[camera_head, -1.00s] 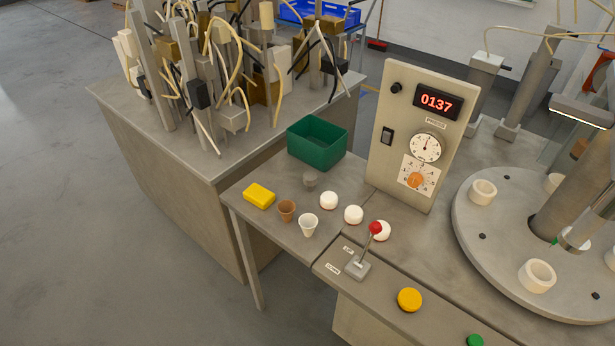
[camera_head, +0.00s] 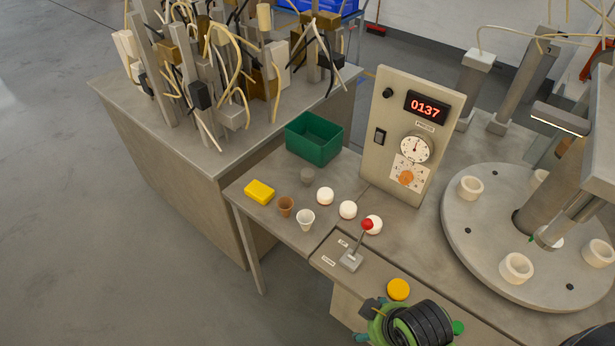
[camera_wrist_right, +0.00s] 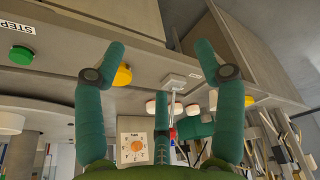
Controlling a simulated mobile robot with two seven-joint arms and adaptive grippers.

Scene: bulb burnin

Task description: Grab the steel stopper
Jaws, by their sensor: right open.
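The steel stopper looks to be the small grey cylinder (camera_head: 307,176) on the narrow bench in the head view. It stands just in front of the green bin (camera_head: 314,140), behind the brown cup (camera_head: 286,206). I cannot make it out in the right wrist view. My right gripper (camera_head: 368,320) shows at the bottom of the head view, by the bench's front edge, well to the front right of the stopper. My left gripper is not in view.
A white cup (camera_head: 305,219), a yellow block (camera_head: 259,192) and white round caps (camera_head: 348,210) stand near the stopper. A red-knobbed lever (camera_head: 367,225) rises between them and my right gripper. The press panel (camera_head: 408,140) and round turntable (camera_head: 480,235) stand to the right.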

